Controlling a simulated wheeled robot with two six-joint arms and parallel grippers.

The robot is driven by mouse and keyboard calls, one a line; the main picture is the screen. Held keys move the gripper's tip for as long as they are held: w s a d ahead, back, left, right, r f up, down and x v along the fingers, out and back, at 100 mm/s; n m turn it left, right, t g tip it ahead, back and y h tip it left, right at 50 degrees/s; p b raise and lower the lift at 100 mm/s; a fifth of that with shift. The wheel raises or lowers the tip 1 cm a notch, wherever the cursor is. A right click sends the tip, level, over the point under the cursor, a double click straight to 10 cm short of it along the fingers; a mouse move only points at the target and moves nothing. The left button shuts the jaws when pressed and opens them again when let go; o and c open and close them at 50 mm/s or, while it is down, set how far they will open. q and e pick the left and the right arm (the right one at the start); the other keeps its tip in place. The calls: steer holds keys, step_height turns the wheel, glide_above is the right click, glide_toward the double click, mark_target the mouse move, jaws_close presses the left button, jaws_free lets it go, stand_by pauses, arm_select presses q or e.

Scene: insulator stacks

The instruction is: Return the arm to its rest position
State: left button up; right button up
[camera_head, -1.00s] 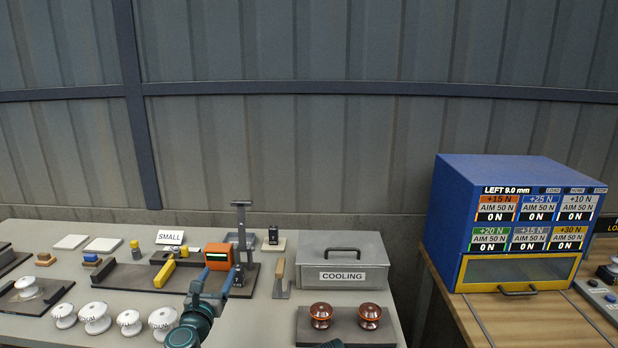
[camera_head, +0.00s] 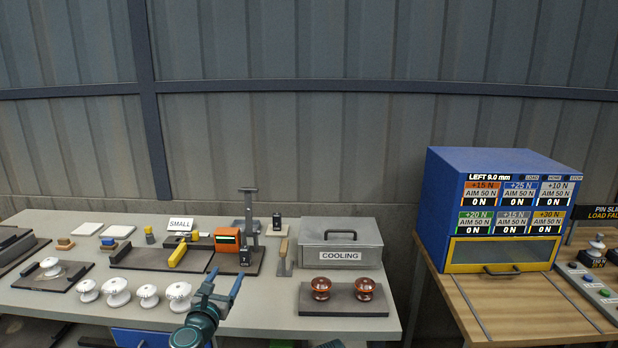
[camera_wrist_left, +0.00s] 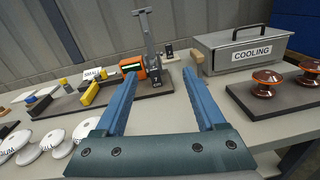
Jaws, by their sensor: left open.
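My left gripper (camera_head: 224,285) is open and empty. In the head view it is above the front part of the grey table (camera_head: 262,319), right of the row of white insulators (camera_head: 148,295). In the left wrist view its two blue fingers (camera_wrist_left: 163,100) are spread apart with nothing between them. Beyond them stands the orange device (camera_head: 228,240) on a dark base with a grey upright stand (camera_head: 249,215). The orange device also shows in the left wrist view (camera_wrist_left: 131,66). My right gripper is not in view.
A grey COOLING box (camera_head: 340,265) stands at the table's back right. Two brown insulators (camera_head: 321,288) sit on a dark plate (camera_head: 343,305) before it. A blue test cabinet (camera_head: 437,200) stands on a wooden table (camera_head: 530,305) to the right. A wall closes off the back.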

arm_select(q)
steer(key=s+d+f+m+g+h+b, duration=0.25)
steer(key=s+d+f+m+g, duration=0.2)
steer(key=d+f+m, duration=0.5)
steer(key=s+d+f+m+g+h+b, duration=0.2)
steer(key=s+d+f+m+g+h, duration=0.4)
steer(key=d+m, duration=0.55)
steer(key=s+a+f+m+g+y+b, duration=0.3)
steer(key=s+f+m+g+y, duration=0.1)
steer(key=s+f+m+y, duration=0.3)
steer(key=s+a+f+m+g+y+b, duration=0.2)
steer(key=s+f+m+g+y, duration=0.15)
steer(key=s+f+m, duration=0.4)
step_height(320, 180, up, 16)
steer(key=m+y+p, duration=0.1)
steer(key=m+p, duration=0.1)
steer(key=p, duration=1.5)
steer(key=shift+w+a, duration=0.35)
steer(key=shift+a, duration=0.1)
